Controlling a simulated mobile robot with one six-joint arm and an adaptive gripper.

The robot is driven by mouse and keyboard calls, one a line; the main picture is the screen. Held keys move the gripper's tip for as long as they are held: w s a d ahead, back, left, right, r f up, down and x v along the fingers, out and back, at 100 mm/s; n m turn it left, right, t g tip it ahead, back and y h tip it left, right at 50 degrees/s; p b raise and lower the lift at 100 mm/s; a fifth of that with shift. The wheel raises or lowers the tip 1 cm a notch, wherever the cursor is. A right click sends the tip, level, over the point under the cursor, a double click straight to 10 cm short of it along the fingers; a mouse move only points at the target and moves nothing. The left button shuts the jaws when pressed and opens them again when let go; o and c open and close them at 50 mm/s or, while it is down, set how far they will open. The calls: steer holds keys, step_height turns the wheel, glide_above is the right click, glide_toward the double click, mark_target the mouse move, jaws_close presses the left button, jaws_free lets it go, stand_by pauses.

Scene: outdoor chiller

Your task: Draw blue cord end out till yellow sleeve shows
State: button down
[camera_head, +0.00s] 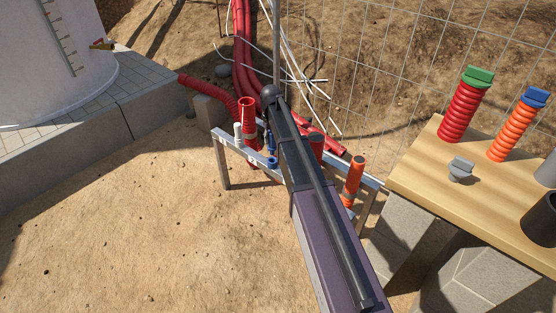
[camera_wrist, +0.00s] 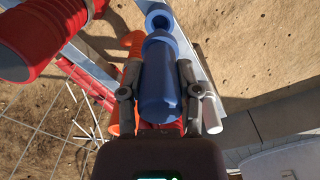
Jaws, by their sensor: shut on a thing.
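In the wrist view my gripper (camera_wrist: 160,92) has one finger on each side of a blue cylindrical cord end (camera_wrist: 158,78) and is shut on it. A blue ring (camera_wrist: 158,20) shows just beyond its far end. Only blue shows on the cord end. In the head view a small blue piece (camera_head: 271,161) shows at the metal rack (camera_head: 225,165), beside the red and white pipe ends. My arm crosses in front of the rack there and hides my gripper's fingers.
The rack also carries a red corrugated pipe (camera_head: 247,118) and an orange pipe (camera_head: 353,178). A wooden bench (camera_head: 430,185) with capped red and orange pipes stands at right. A wire fence (camera_head: 400,60) is behind. Sandy ground (camera_head: 140,230) lies free at left.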

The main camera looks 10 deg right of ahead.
mark_target(271, 145)
steer(key=s+a+r+p, duration=0.2)
steer(key=s, duration=0.5)
steer(key=shift+r+p, duration=0.3)
stand_by(0.5)
steer(key=shift+s, duration=0.1)
stand_by(0.6)
steer(key=shift+s+a+r+p, duration=0.15)
steer(key=shift+s+r+p, duration=0.2)
steer(key=shift+s, duration=0.3)
steer(key=shift+s+a+r+p, duration=0.1)
steer(key=shift+s+r+p, duration=0.25)
steer(key=shift+s, duration=0.3)
stand_by(0.5)
steer(key=shift+s+a+r+p, duration=0.2)
steer(key=shift+s+r+p, duration=0.2)
steer(key=shift+s, duration=0.25)
steer(key=shift+s+a+r+p, duration=0.15)
steer(key=shift+s+r+p, duration=0.2)
steer(key=shift+s, duration=0.25)
stand_by(0.7)
steer(key=shift+s+a+r+p, duration=0.15)
steer(key=shift+s+r+p, duration=0.25)
steer(key=shift+s, duration=0.25)
steer(key=shift+s+a+r+p, duration=0.15)
steer(key=shift+s+r+p, duration=0.2)
steer(key=shift+s, duration=0.25)
stand_by(0.7)
